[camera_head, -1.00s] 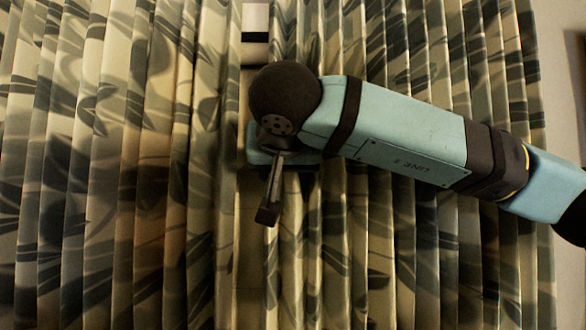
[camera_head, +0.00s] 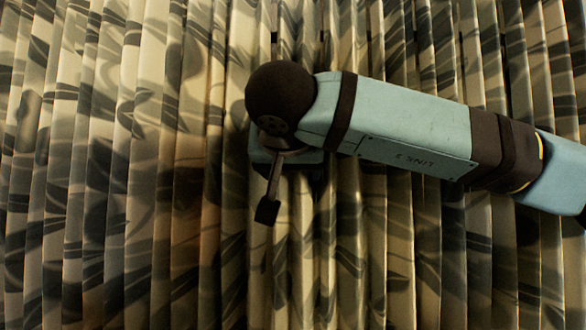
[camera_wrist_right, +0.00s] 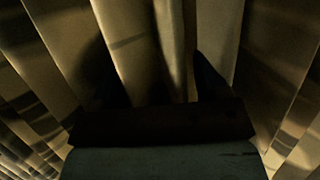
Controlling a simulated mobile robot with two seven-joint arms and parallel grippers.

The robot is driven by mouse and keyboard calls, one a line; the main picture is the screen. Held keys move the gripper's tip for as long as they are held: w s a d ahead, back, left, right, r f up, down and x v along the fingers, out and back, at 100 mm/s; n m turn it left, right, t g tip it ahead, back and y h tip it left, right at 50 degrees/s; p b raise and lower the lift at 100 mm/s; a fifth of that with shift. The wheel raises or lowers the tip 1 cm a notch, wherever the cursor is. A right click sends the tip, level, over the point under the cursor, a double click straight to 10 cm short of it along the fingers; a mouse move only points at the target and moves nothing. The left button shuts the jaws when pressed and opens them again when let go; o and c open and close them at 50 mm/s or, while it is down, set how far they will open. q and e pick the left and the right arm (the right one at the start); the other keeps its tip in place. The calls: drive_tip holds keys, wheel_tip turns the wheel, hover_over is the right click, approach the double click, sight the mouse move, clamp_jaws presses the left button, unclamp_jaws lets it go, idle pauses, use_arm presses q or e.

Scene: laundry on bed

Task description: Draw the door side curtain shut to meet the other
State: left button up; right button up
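Two patterned, pleated curtains hang across the head view, the left one (camera_head: 110,180) and the right one (camera_head: 440,250). No clear gap shows between them; my arm hides part of the middle. My right gripper (camera_head: 275,190) is at the curtain folds near the middle, with one dark-tipped finger plainly visible. In the right wrist view, its two dark fingers (camera_wrist_right: 155,75) stand apart with curtain folds (camera_wrist_right: 175,45) between them. Whether they press on the cloth is hard to see. My left gripper is not in view.
The curtains fill the head view from edge to edge. No wall, rail or floor shows now. The right wrist view is dark, with pleats on both sides of the gripper.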

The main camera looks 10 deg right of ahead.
drive_tip(key=shift+a+f, duration=0.1)
drive_tip(key=shift+a, duration=0.05)
drive_tip(key=b+v, duration=0.3)
drive_tip(key=v, duration=1)
drive_tip(key=shift+s+r, duration=0.25)
drive_tip(key=shift+a, duration=0.1)
